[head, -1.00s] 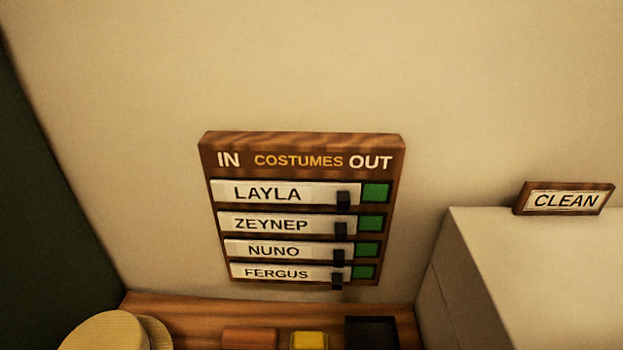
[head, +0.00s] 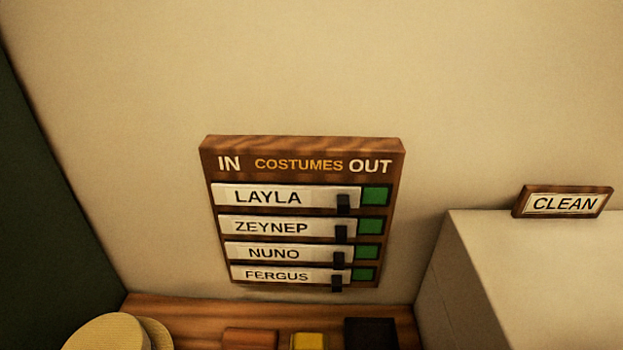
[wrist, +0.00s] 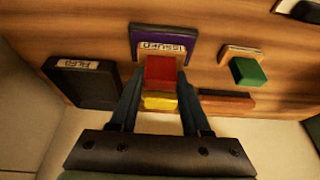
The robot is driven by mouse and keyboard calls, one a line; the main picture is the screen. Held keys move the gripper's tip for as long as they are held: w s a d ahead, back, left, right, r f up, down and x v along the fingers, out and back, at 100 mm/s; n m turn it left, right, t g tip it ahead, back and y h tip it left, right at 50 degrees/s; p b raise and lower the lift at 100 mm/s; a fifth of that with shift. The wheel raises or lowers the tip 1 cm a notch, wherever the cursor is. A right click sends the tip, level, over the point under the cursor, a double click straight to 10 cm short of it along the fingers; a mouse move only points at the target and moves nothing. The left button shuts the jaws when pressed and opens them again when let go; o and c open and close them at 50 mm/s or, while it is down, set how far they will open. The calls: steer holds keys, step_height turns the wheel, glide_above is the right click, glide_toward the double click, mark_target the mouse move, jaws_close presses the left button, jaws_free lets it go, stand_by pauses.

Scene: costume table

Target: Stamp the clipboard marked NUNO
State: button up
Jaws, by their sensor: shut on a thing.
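In the wrist view my gripper (wrist: 160,76) is shut on a red block (wrist: 160,72), with one finger at each side of it. Just past it is a dark purple piece (wrist: 184,45) with a pale label, upside down, that seems to read ISSUED. I cannot tell whether the red block touches the purple piece or the table. No clipboard marked NUNO can be made out in either view. The name NUNO (head: 274,253) shows on a strip of the wall board (head: 302,148) in the head view. My gripper is outside the head view.
A yellow block (wrist: 160,101), a brown-orange block (wrist: 226,103), a green block (wrist: 247,71) and a black tray (wrist: 85,82) stand near my gripper. In the head view a straw hat (head: 107,333) is at lower left and a CLEAN sign (head: 563,203) at right.

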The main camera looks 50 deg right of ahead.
steer(key=shift+r+p, duration=3.15)
steer(key=shift+r, duration=0.3)
steer(key=shift+f, duration=0.1)
